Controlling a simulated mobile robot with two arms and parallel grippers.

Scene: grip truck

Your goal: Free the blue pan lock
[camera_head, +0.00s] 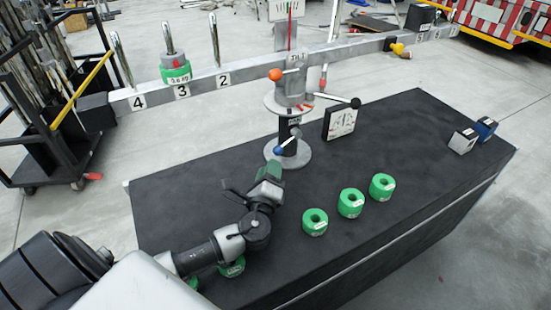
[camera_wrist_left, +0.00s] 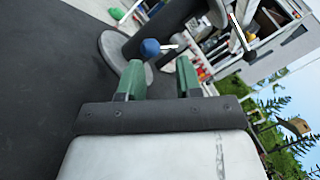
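The blue pan lock is a small blue ball knob (camera_head: 278,150) on a short lever, low on the grey post of the balance stand in the head view. In the left wrist view the blue knob (camera_wrist_left: 150,47) shows ahead, between the lines of the fingers and nearer the left one. My left gripper (camera_head: 272,168) is just below the knob in the head view. Its green fingers (camera_wrist_left: 160,75) are apart with nothing between them, and the knob looks beyond their tips. Whether a finger touches it I cannot tell. My right gripper is not in view.
The stand's round base (camera_head: 288,155) rests on the black table (camera_head: 400,150). An orange knob (camera_head: 275,74) and a black-tipped handle (camera_head: 355,102) sit higher. A black-and-white box (camera_head: 340,122) stands right. Several green weights, including one (camera_head: 315,222), lie in front. A long beam (camera_head: 240,75) crosses above.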

